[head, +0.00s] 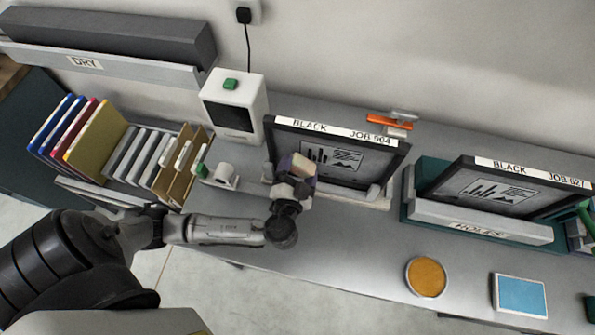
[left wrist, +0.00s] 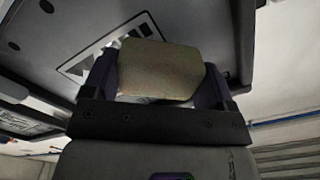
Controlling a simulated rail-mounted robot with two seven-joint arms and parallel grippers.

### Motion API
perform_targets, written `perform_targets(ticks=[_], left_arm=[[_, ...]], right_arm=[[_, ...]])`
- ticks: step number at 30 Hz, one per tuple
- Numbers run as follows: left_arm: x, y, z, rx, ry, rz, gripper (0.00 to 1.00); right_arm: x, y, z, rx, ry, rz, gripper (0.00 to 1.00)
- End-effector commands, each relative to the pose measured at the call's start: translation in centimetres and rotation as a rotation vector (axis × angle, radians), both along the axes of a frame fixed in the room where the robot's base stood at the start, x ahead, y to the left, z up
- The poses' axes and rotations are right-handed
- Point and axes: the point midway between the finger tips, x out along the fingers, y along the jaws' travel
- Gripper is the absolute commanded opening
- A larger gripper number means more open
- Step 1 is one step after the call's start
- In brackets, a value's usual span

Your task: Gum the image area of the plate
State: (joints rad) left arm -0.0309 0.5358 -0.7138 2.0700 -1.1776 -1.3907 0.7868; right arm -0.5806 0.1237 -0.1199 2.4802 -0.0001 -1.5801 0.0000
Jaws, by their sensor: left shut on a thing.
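A dark-framed plate labelled BLACK JOB 904 (head: 380,170) stands tilted back on the bench, with a grey image area of bars and lines (head: 348,160). My left gripper (head: 293,170) is in front of the plate's left part, shut on a tan sponge (head: 302,165). In the left wrist view the sponge (left wrist: 158,70) sits between the dark fingers, with the plate (left wrist: 65,45) behind it, overlapping the printed bars. I cannot tell whether the sponge touches the plate. The gripper hides part of the plate's lower left. My right gripper is not in view.
A second plate, BLACK JOB 627 (head: 490,190), stands in a holder marked HOLES (head: 480,228). A round orange pad (head: 427,276) and a blue tray (head: 520,296) lie at the front right. A white box with a green button (head: 235,105) and a file rack (head: 180,165) stand left.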

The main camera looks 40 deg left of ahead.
Motion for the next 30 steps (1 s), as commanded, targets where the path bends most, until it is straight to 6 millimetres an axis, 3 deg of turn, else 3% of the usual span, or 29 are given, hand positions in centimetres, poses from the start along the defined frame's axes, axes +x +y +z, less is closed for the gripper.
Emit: perform_targets(ticks=[30], left_arm=[[0.77, 0.45, 0.0, 0.002, -0.001, 0.0, 0.6]], right_arm=[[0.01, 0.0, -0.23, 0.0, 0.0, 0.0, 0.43]])
